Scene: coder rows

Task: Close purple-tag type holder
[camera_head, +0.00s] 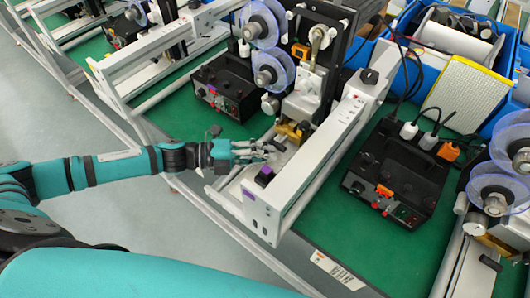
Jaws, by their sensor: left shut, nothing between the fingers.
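A small black block with a purple top (264,175) sits at the front end of the coder, beside the long white rail. My right gripper is out of view.
Blue-clear reels (272,70) are above. A blue bin (425,78) is behind. Green table (340,235) is bare at front right.

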